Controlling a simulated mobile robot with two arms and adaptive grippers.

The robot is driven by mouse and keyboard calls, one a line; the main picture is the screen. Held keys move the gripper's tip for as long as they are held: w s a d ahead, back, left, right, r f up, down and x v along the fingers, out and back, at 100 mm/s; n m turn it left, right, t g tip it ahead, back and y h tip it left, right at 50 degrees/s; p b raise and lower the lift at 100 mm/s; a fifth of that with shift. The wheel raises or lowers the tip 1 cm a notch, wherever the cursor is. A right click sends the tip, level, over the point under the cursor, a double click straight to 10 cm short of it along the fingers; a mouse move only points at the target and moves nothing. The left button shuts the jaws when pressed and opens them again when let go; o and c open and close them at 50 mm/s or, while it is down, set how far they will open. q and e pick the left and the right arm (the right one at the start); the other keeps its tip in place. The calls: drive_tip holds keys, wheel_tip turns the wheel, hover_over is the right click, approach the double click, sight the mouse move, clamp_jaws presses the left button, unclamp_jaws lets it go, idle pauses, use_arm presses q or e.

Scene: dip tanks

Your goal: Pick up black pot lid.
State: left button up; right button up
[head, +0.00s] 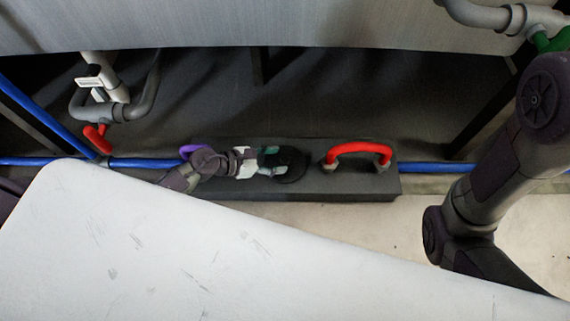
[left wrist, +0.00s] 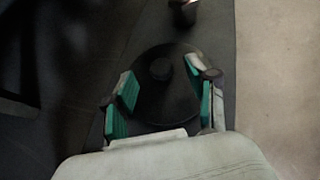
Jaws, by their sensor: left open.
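The black pot lid (left wrist: 162,108) is round and dark with a raised knob (left wrist: 161,69) in its middle. It lies on the dark grey block. In the head view the lid (head: 293,166) is partly hidden by my left gripper (head: 275,162). In the left wrist view my left gripper (left wrist: 163,85) is open. Its green-padded fingers are spread to either side of the lid's knob, over the lid. I cannot tell whether they touch it. My right arm shows at the right of the head view, but its gripper is not visible.
The dark grey block (head: 340,188) also carries a red handle (head: 357,150) right of the lid and a purple handle (head: 190,149) to the left. Blue pipes (head: 430,167) run alongside it. A big grey tank (head: 270,25) overhangs behind. Pale floor (head: 380,222) lies in front.

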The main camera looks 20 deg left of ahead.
sight(284, 159)
use_arm(q)
drive_tip(key=b+x, duration=0.1)
drive_tip(key=x, duration=0.2)
drive_tip(key=shift+w+d+f, duration=0.1)
drive_tip(key=shift+d+f, duration=0.05)
drive_tip(key=shift+d, duration=0.15)
clamp_jaws()
